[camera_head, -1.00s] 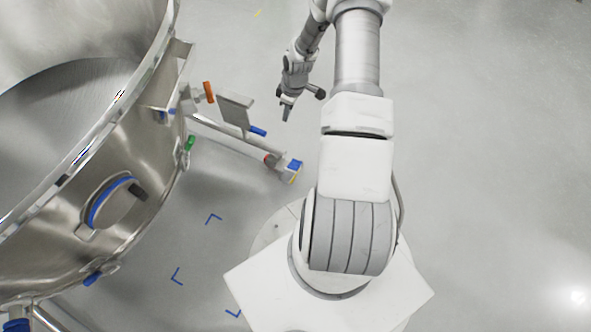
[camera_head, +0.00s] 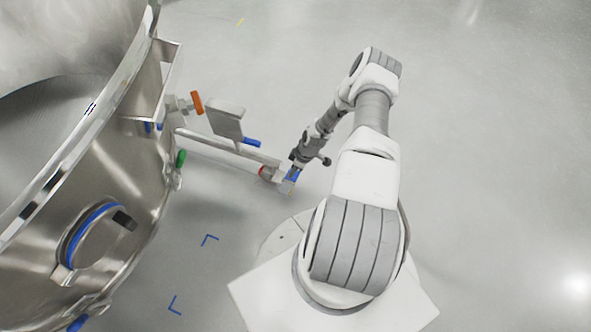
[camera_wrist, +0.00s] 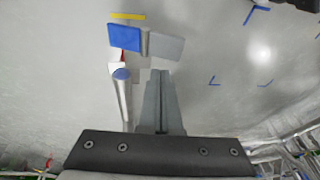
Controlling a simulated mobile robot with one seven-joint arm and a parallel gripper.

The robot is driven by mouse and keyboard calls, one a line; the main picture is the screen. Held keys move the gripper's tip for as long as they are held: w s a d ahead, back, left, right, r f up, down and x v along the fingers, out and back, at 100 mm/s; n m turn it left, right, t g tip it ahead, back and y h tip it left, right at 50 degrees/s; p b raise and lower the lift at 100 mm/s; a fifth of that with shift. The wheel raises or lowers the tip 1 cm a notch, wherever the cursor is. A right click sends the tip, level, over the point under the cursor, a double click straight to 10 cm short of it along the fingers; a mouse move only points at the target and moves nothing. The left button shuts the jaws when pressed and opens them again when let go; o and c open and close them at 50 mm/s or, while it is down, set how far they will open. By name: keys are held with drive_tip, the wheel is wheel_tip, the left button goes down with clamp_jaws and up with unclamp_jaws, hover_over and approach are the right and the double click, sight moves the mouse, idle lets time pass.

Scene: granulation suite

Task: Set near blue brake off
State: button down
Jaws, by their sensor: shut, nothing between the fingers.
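The near blue brake is a small blue pedal (camera_head: 293,175) at the outer end of a steel leg from the vessel. In the wrist view the blue pedal (camera_wrist: 124,38) lies beyond and a little left of my fingertips, beside a grey metal plate (camera_wrist: 166,47). My gripper (camera_wrist: 160,74) is shut and empty, with its fingers together and pointing towards the caster end. In the head view my gripper (camera_head: 293,166) overlaps the pedal's upper edge. I cannot tell whether it touches.
The large steel vessel (camera_head: 125,185) fills the left side. Its leg (camera_head: 225,145) carries a grey plate (camera_head: 226,122), another blue handle (camera_head: 252,143) and an orange handle (camera_head: 196,102). A green handle (camera_head: 181,158) is on the vessel. The floor to the right is clear.

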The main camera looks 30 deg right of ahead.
drive_tip(key=b, duration=0.2)
hover_over(286, 188)
drive_tip(key=d, duration=0.1)
wheel_tip(286, 188, down, 7)
drive_tip(key=shift+s+d+r, duration=0.1)
drive_tip(key=shift+s+r, duration=0.05)
drive_tip(key=shift+r, duration=0.05)
drive_tip(key=shift+s+a+f+b, duration=0.2)
drive_tip(key=shift+f+b, duration=0.15)
drive_tip(key=shift+f, duration=0.3)
drive_tip(key=shift+a, duration=0.1)
drive_tip(key=shift+a+r+p, duration=0.1)
drive_tip(key=shift+p, duration=0.4)
drive_tip(key=shift+h, duration=0.3)
